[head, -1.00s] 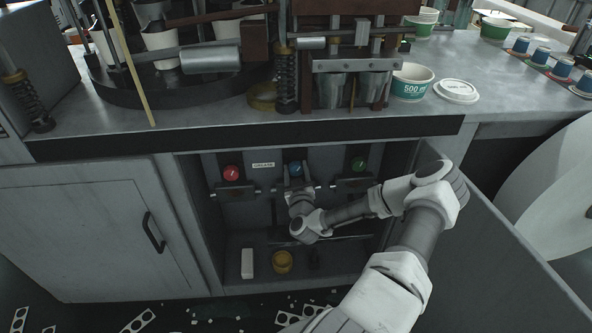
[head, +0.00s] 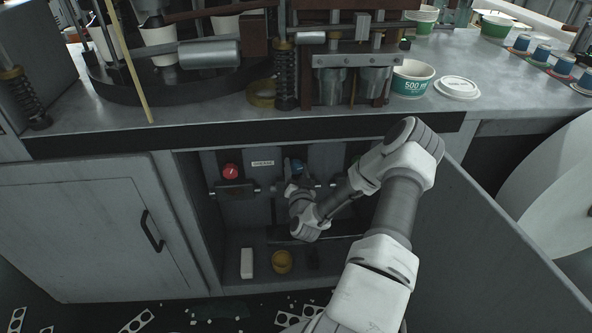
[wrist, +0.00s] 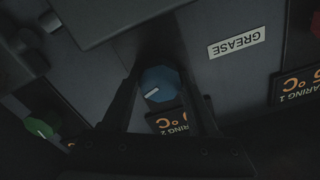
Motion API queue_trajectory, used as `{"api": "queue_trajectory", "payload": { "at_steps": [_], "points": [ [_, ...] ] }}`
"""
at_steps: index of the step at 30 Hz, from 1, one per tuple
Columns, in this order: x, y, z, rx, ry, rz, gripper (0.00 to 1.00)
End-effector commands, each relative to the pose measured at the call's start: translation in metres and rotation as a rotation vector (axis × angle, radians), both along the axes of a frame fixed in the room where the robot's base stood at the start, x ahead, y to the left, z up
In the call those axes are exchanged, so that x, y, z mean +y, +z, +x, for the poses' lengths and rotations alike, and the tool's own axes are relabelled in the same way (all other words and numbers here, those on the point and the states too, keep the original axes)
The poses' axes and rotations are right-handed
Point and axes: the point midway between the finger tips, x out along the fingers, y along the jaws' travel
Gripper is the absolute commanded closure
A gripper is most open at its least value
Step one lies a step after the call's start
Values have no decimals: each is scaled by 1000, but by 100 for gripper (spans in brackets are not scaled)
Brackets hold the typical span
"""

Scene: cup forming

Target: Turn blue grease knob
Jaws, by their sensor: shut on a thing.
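The blue grease knob (wrist: 158,84) has a white pointer line and sits on the grey panel inside the open cabinet. It also shows partly in the head view (head: 297,168), above my wrist. My gripper (wrist: 160,88) is shut on the blue knob, with one dark finger on each side of it in the wrist view. A GREASE label (wrist: 237,42) is beside the knob, upside down in that view. In the head view, my gripper (head: 295,178) is mostly hidden behind my wrist.
A red knob (head: 231,171) is to the left on the panel. A green knob (wrist: 39,127) is on the blue knob's other side. The open cabinet door (head: 480,245) is to the right. A white block (head: 247,263) and a yellow ring-like item (head: 282,262) stand on the cabinet floor.

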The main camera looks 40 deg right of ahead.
Motion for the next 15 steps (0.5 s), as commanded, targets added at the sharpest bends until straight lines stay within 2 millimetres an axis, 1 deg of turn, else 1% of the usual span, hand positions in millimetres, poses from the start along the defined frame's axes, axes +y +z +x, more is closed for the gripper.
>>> {"api": "queue_trajectory", "payload": {
  "at_steps": [15],
  "points": [
    [-1,-2,-1,-255,-1,416,96]
  ]
}}
